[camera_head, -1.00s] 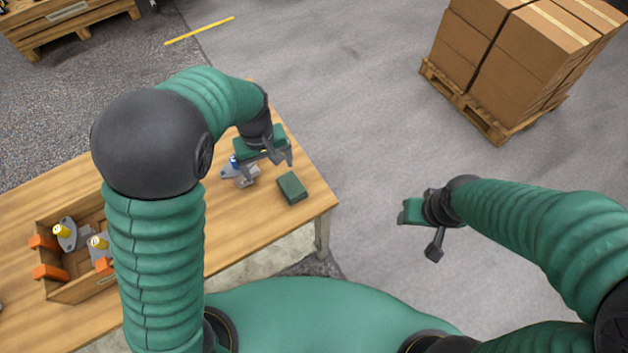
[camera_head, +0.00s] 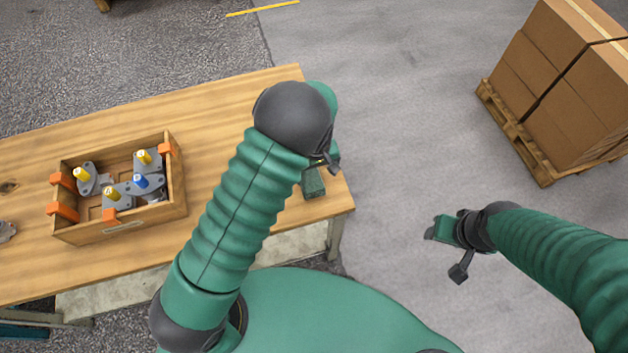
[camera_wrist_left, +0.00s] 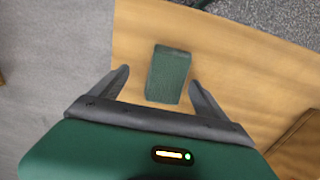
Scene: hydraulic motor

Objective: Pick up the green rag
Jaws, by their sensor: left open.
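The green rag (camera_head: 313,183) is a small dark green block-like piece near the right end of the wooden table, partly hidden by my left arm. In the left wrist view the rag (camera_wrist_left: 168,75) lies flat on the table between the two open fingers, with space on both sides. My left gripper (camera_wrist_left: 159,78) is open and empty. In the head view this gripper (camera_head: 326,164) is mostly hidden behind my arm. My right gripper (camera_head: 447,248) hangs over the floor right of the table, away from the rag; its jaw opening is unclear.
A wooden box (camera_head: 118,229) with grey motor parts, yellow and blue tops and orange clips stands left on the table (camera_head: 220,115). The table's right edge is close to the rag. Cartons (camera_head: 570,85) on a pallet stand far right on the floor.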

